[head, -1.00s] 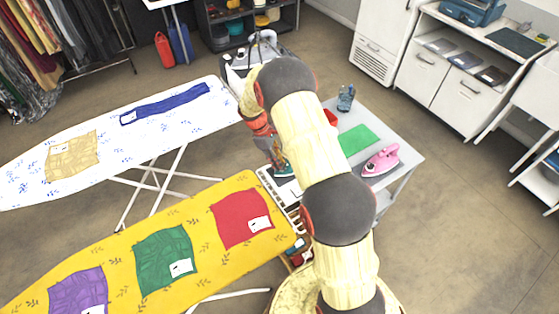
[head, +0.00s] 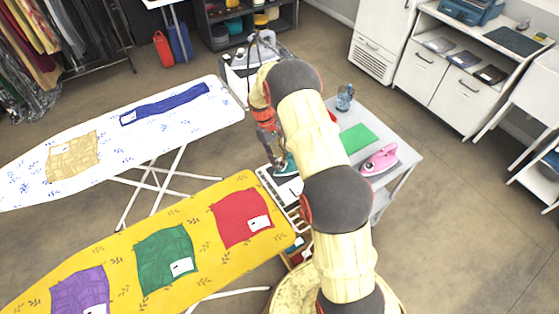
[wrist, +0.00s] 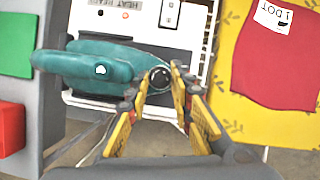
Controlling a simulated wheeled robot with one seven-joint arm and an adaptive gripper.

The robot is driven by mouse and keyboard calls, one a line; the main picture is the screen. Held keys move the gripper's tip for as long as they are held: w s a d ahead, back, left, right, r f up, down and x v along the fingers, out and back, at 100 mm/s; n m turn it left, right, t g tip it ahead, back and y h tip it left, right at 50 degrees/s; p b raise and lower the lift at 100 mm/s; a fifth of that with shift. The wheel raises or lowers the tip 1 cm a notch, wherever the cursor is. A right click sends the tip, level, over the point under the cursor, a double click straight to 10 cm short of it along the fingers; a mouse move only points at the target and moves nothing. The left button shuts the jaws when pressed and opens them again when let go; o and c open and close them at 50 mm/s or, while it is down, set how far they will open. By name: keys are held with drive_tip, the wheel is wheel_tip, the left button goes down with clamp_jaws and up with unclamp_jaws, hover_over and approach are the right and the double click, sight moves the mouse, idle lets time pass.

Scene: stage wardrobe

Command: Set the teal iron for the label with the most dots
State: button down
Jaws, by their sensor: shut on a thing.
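In the head view my gripper (head: 278,164) comes down on the iron from above, partly hidden by my arm. Other labels are too small to read.
The yellow ironing board (head: 110,247) also holds green (head: 165,256) and purple (head: 80,291) cloths. The white board (head: 105,140) holds tan and blue cloths. A pink iron (head: 379,160), green mat (head: 357,138) and blue bottle (head: 344,97) stand on the table (head: 408,160).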

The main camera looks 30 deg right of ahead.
drive_tip(key=c, duration=1.6)
unclamp_jaws()
drive_tip(key=shift+o, duration=0.2)
drive_tip(key=v, duration=1.2)
drive_tip(key=shift+w+f, duration=0.1)
